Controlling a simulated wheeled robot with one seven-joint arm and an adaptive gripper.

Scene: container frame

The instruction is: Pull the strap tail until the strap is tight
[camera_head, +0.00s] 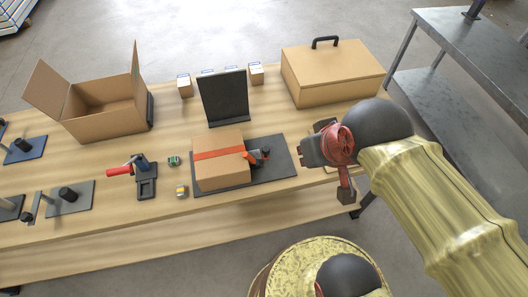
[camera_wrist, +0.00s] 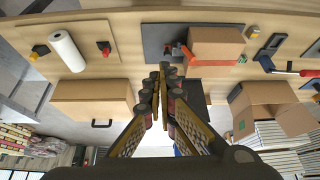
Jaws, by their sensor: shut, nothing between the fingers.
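A closed cardboard box (camera_head: 222,173) sits on a dark grey plate (camera_head: 279,166) on the table. An orange-red strap (camera_head: 217,154) runs across its top. The strap's red end (camera_head: 249,157) reaches a small black buckle (camera_head: 264,153) at the box's right side. In the wrist view the box (camera_wrist: 216,47) and the red strap end (camera_wrist: 187,54) lie beyond my fingertips. My gripper (camera_wrist: 165,70) is shut and empty. In the head view my gripper (camera_head: 308,152) is right of the buckle, apart from it. I cannot tell how tight the strap is.
A black upright panel (camera_head: 224,97) stands behind the box. An open carton (camera_head: 105,105) is at left, and a handled carton (camera_head: 332,75) at back right. A red-handled tool (camera_head: 143,171) and small blocks lie left of the box. A metal shelf (camera_head: 440,85) stands at right.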

